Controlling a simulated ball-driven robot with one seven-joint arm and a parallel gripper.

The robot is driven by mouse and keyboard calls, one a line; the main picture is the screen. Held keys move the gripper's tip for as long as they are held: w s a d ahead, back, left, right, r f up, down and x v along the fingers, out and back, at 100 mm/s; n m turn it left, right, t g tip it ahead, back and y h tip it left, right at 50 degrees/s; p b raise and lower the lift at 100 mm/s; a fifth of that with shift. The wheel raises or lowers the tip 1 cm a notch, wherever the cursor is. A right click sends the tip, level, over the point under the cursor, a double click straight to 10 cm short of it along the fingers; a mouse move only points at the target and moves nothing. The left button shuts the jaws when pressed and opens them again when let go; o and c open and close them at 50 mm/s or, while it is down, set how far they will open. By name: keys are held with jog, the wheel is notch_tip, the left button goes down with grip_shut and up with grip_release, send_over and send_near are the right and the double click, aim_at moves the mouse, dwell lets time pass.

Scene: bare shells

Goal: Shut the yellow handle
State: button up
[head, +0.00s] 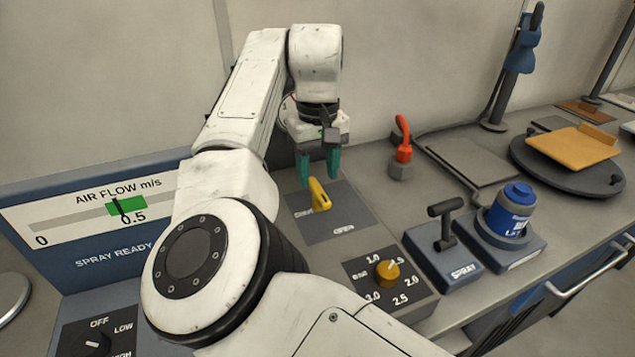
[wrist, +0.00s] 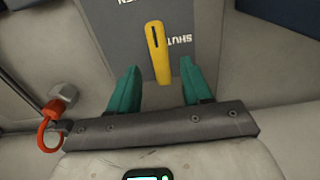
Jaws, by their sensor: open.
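The yellow handle (head: 319,195) sits on a grey plate (head: 325,228) on the bench, with lettering on the plate at both sides. In the wrist view the yellow handle (wrist: 157,52) lies between the words SHUT and a partly hidden word ending in EN, nearly lengthwise in the picture. My gripper (head: 319,175) is open, its two teal fingers just above and behind the handle. In the wrist view my gripper (wrist: 158,80) has a finger on each side of the handle's near end, with gaps. Contact is not visible.
A red hook-shaped part (head: 403,150) stands right of the gripper. A yellow dial (head: 387,273), a black T-handle (head: 445,220) and a blue container (head: 511,210) are to the front right. An air flow gauge (head: 90,215) is at left.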

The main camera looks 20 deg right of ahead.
aim_at(318, 189)
jog(key=shift+f, duration=1.8)
jog(key=shift+c, duration=0.4)
grip_shut()
